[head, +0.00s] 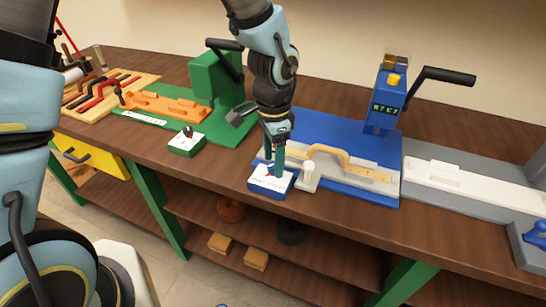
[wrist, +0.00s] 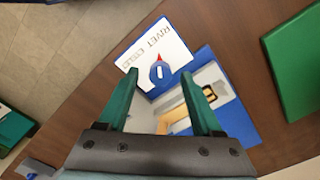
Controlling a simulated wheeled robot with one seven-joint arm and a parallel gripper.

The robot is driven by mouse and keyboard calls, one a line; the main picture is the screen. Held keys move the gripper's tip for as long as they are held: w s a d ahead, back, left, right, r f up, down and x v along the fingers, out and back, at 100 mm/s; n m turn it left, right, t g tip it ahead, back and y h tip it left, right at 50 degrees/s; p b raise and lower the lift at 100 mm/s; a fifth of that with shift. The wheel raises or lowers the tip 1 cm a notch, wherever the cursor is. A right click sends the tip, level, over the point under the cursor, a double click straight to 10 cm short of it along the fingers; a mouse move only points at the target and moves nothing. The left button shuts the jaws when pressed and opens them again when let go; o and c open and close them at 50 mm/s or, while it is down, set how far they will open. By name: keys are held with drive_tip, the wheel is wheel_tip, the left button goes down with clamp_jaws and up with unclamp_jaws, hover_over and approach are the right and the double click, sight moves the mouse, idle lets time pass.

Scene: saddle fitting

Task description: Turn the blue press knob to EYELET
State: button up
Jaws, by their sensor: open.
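The blue press knob (wrist: 160,72) sits on a blue box with a white plate (wrist: 145,50) lettered RIVET and EYELET. Its red pointer lies close to the lettering in the wrist view; I cannot tell which word it marks. In the head view the box (head: 270,187) stands at the front of the table, and my gripper hides most of the knob. My gripper (head: 273,163) points down over the box. In the wrist view my gripper (wrist: 158,88) is open, its green fingers on either side of the knob; contact is not visible.
The blue press (head: 385,98) has a black lever and a small display whose text is hard to read. A grey fixture with a tan strap (head: 335,158) lies close right of the knob box. A green press (head: 215,80) and its green box (head: 186,143) stand left.

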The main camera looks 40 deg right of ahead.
drive_tip(key=shift+f, duration=0.3)
clamp_jaws()
idle(0.4)
